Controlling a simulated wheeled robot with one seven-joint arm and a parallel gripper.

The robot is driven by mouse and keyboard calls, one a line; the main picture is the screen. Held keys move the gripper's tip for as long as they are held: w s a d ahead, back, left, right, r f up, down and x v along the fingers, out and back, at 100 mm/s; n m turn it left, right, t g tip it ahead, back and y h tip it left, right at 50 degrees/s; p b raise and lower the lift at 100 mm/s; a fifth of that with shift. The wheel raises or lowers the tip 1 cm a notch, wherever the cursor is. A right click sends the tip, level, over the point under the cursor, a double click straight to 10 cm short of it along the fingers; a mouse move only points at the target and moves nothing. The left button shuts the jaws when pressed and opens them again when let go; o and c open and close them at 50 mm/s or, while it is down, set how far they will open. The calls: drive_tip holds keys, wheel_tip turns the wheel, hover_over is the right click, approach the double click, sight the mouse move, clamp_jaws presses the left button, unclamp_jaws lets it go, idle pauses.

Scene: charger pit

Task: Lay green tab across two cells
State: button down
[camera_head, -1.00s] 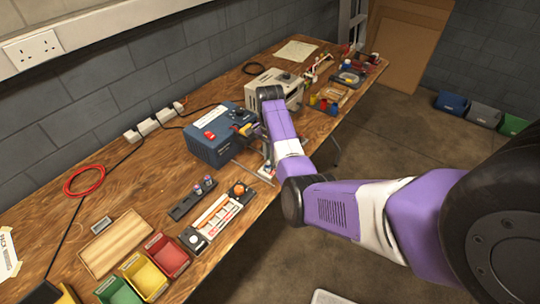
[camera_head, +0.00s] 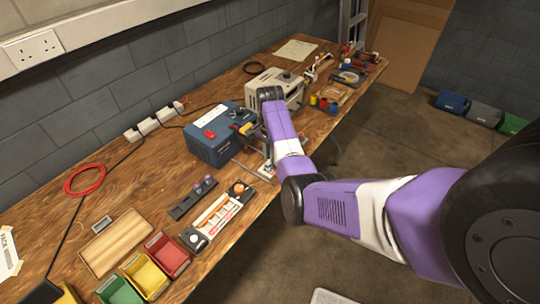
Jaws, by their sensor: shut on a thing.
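A long pale holder (camera_head: 217,215) lies near the front edge of the bench, with orange and white parts in a row that may be the cells. A dark strip (camera_head: 183,208) beside it carries two small purple-topped pieces (camera_head: 208,180). I cannot make out the green tab. My arm reaches over the bench edge and bends beside the blue box.
A blue box (camera_head: 207,155) with a red switch and a grey machine (camera_head: 265,88) stand behind the arm. Red (camera_head: 172,263), yellow (camera_head: 150,283) and green (camera_head: 115,296) bins and a wooden board (camera_head: 115,243) are at front left. Bare bench lies left of the dark strip.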

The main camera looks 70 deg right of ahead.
drive_tip(key=shift+f, duration=0.15)
drive_tip(key=c, duration=1.3)
unclamp_jaws()
drive_tip(key=shift+c, duration=0.2)
drive_tip(key=shift+r+p, duration=3.4)
drive_tip(key=shift+r, duration=0.15)
drive_tip(key=shift+f, duration=0.1)
